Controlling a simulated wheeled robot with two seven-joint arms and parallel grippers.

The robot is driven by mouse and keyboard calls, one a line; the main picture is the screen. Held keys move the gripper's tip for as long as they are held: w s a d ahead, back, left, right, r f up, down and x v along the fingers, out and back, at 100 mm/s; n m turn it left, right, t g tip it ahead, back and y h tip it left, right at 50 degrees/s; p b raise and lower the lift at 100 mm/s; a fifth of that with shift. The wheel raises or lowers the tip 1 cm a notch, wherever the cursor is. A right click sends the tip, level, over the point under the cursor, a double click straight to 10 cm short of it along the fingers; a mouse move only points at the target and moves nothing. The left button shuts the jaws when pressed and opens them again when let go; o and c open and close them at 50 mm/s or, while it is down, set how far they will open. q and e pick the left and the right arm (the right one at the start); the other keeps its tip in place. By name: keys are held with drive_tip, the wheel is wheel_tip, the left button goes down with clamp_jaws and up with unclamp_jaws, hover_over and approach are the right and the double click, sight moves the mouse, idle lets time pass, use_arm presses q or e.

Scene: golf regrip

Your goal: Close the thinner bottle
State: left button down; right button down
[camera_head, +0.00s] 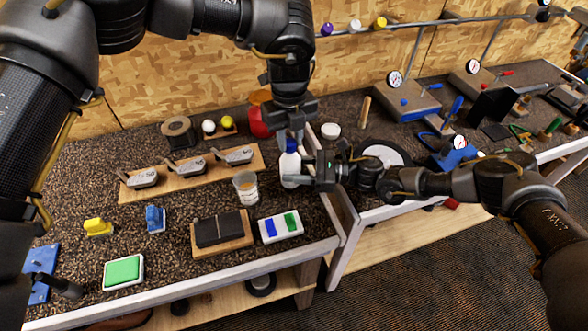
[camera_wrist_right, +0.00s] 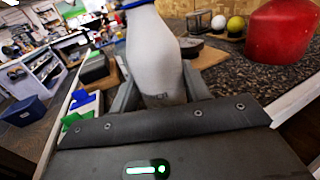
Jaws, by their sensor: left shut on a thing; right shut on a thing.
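The thinner bottle (camera_head: 289,166) is white and stands upright near the right end of the left workbench. Its blue cap (camera_head: 291,146) is at the top. My left gripper (camera_head: 291,138) points down from above and is shut on the cap. My right gripper (camera_head: 300,181) comes in from the right and is shut on the bottle's body. In the right wrist view the white bottle (camera_wrist_right: 155,50) rises between the fingers, and a bit of the blue cap (camera_wrist_right: 134,3) shows at the top edge. Whether the cap is fully seated cannot be seen.
A red rounded container (camera_head: 258,122) stands behind the bottle. A clear cup (camera_head: 246,188) is just left of it. A white tray with blue and green pieces (camera_head: 268,230) lies in front.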

use_arm(q)
drive_tip(key=m, duration=0.7)
drive_tip(key=shift+a+f+m, duration=0.1)
drive_tip(key=shift+a+m, duration=0.1)
drive_tip(key=shift+m, duration=0.2)
use_arm(e)
drive_tip(key=shift+w+d, duration=0.2)
drive_tip(key=shift+w, duration=0.05)
use_arm(q)
drive_tip(key=m, duration=0.9)
drive_tip(key=shift+w, duration=0.1)
drive_tip(key=c, duration=1.4)
unclamp_jaws()
drive_tip(key=o, duration=0.3)
use_arm(e)
drive_tip(key=shift+s, duration=0.15)
drive_tip(key=shift+a, duration=0.1)
use_arm(q)
wheel_tip(320, 180, up, 12)
drive_tip(key=shift+w+r, duration=0.1)
